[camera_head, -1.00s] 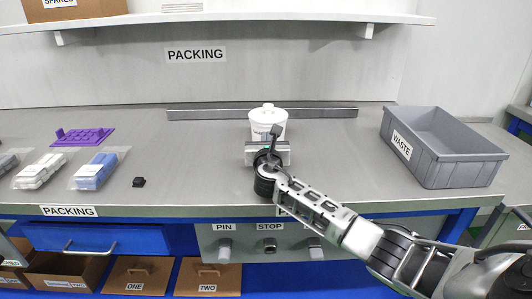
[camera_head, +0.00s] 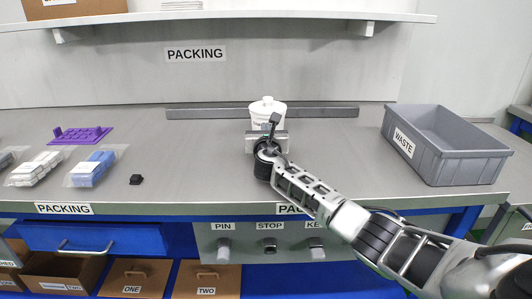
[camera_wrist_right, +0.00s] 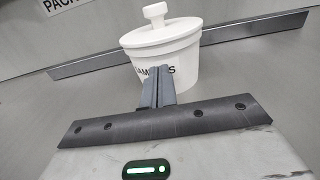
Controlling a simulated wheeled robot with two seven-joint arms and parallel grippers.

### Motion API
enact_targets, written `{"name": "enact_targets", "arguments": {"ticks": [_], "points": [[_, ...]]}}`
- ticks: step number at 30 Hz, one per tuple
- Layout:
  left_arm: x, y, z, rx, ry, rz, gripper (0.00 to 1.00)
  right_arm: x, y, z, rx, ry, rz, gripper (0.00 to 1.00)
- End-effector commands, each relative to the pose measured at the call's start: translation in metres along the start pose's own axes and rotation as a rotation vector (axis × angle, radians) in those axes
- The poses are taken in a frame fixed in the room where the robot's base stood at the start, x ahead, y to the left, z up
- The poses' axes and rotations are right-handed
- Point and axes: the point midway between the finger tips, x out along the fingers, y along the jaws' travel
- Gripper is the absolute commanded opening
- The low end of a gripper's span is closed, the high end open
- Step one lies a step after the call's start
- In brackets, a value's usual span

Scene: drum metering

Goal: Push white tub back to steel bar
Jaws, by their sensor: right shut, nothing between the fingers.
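The white tub (camera_head: 268,108), with a knobbed lid and dark lettering, stands upright on the bench in front of the long steel bar (camera_head: 205,112). In the right wrist view the tub (camera_wrist_right: 150,50) hides the middle of the bar (camera_wrist_right: 100,64). I cannot tell whether the tub touches the bar. My right gripper (camera_head: 267,128) is shut and empty, at the near side of the tub. In the right wrist view its closed fingertips (camera_wrist_right: 158,72) overlap the tub's lower front, at or very near its wall. My left gripper is not in view.
A grey WASTE bin (camera_head: 455,160) stands to the right on the bench. At the left are a purple rack (camera_head: 82,134), bagged items (camera_head: 92,168) and a small black piece (camera_head: 136,179). The bench is clear on both sides of the tub.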

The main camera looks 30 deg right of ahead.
Motion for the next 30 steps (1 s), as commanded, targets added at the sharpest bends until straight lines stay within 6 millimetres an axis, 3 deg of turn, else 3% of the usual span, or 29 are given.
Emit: {"name": "enact_targets", "arguments": {"ticks": [1, 16, 30], "points": [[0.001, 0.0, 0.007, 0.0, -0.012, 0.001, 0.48, 0.002, 0.0, -0.002, -0.001, 0.002, 0.0, 0.0], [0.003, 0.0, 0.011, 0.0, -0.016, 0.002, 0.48, 0.006, 0.0, -0.002, 0.0, 0.002, -0.001, 0.0], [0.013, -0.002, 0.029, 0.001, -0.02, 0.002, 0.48, 0.029, 0.0, -0.003, 0.001, 0.002, -0.001, 0.0]]}}
